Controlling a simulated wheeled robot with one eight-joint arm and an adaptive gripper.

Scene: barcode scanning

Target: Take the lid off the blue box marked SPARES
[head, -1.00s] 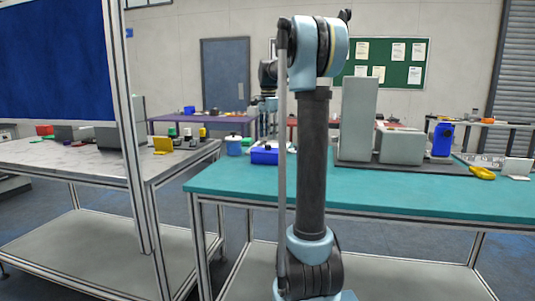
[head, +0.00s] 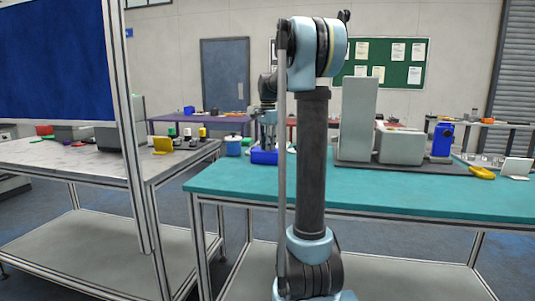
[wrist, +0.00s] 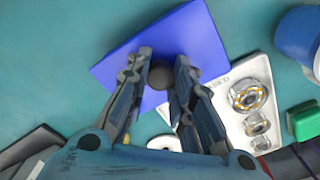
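The blue box (head: 264,157) stands on the teal table, partly hidden by my arm in the head view. In the wrist view its blue square lid (wrist: 195,35) is seen from above, with a round dark knob (wrist: 160,76) on it. No SPARES marking is readable. My gripper (wrist: 163,58) is over the lid, pointing down, its two fingers apart on either side of the knob. I cannot tell whether they touch it. In the head view my gripper (head: 264,142) is just above the box, small and partly hidden.
In the wrist view a white tray (wrist: 220,110) with metal rings lies beside the box, with a green block (wrist: 305,121) and a blue round container (wrist: 299,35) to the right. Grey equipment (head: 400,145) stands right on the teal table (head: 420,190). The table's front is clear.

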